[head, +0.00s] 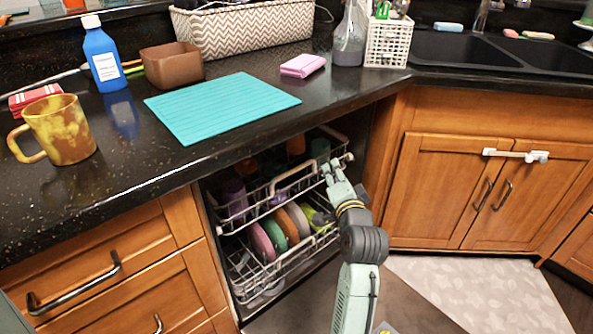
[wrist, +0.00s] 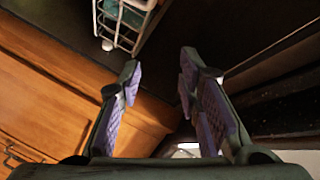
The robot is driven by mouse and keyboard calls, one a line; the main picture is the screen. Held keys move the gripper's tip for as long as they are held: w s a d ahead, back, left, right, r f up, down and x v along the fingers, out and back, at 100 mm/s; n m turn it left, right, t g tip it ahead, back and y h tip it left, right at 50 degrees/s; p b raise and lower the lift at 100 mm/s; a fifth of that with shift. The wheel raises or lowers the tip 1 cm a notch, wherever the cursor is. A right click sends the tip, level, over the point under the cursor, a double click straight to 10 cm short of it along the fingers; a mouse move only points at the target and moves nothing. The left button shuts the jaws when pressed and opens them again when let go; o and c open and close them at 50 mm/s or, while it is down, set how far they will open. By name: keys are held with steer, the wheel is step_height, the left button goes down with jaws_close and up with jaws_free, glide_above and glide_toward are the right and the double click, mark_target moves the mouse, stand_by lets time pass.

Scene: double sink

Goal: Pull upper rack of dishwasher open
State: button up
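The dishwasher's upper rack (head: 262,206) is a pale wire basket below the counter, with its front edge showing at the cabinet face. It has a raised pale handle (head: 293,178) at the front and holds purple and orange items. My gripper (head: 333,166) is at the rack's front right corner; whether it touches the wire cannot be told. In the wrist view my gripper (wrist: 160,78) has its two fingers apart, with no rack wire clearly visible between the tips. A small pale patch low between the fingers is unclear.
The lower rack (head: 243,272) with several coloured plates sits below. The counter (head: 225,157) overhangs the racks, with a teal mat (head: 222,107) above. Wooden sink cabinets (head: 430,190) stand to the right; drawers (head: 110,270) stand to the left. A white caddy (head: 388,45) stands on the counter.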

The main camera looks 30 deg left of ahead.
mark_target(295, 171)
steer(key=s+a+f+m+g+y, duration=0.2)
steer(key=s+a+f+m, duration=0.15)
steer(key=a, duration=0.35)
steer(key=shift+n, duration=0.35)
steer(key=x, duration=1)
steer(key=shift+f, duration=0.4)
steer(key=shift+c, duration=0.4)
jaws_close()
